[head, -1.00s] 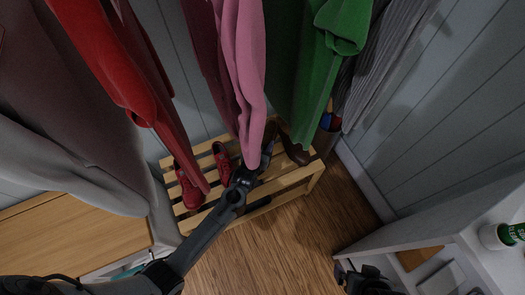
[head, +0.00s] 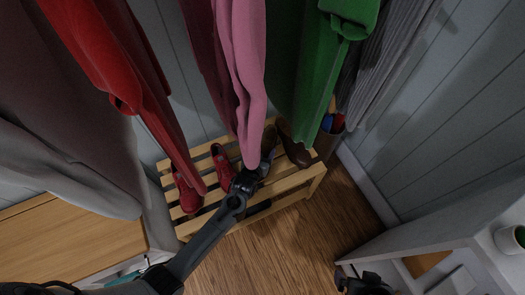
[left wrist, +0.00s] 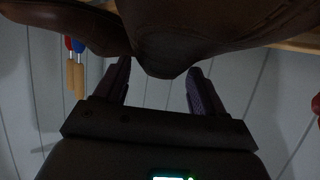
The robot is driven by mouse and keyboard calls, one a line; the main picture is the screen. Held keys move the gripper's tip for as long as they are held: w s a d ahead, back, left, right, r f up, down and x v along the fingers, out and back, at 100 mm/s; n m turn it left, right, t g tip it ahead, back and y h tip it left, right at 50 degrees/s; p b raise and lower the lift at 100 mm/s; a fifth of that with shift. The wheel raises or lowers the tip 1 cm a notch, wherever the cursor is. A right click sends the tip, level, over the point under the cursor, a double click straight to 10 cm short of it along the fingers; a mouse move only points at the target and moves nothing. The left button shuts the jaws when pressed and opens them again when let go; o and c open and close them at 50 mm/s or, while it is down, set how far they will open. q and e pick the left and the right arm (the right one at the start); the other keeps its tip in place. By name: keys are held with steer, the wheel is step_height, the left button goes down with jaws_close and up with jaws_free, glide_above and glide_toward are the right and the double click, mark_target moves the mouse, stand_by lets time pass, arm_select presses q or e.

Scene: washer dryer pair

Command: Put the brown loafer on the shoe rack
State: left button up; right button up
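Two brown loafers show at the right end of the slatted wooden shoe rack (head: 305,178). My left gripper (head: 246,181) is at the near end of the left brown loafer (head: 268,143), partly covering it. My right gripper (head: 355,280) is low in the head view, away from the rack.
Red shoes (head: 187,195) stand on the rack's left part. Hanging clothes, including a pink garment (head: 243,70) and a green one (head: 318,70), hang over the rack. A white unit (head: 440,230) is at right.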

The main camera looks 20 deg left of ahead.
arm_select(q)
steer(key=shift+o, duration=0.4)
steer(key=shift+r, duration=0.2)
steer(key=shift+s+r+p, duration=0.15)
steer(key=shift+s+p, duration=0.2)
steer(key=shift+p, duration=0.05)
steer(key=p+v, duration=0.5)
steer(key=v, duration=0.4)
steer(key=shift+s+d+r, duration=0.1)
steer(key=shift+s+r, duration=0.05)
steer(key=shift+s, duration=0.15)
steer(key=shift+v, duration=0.75)
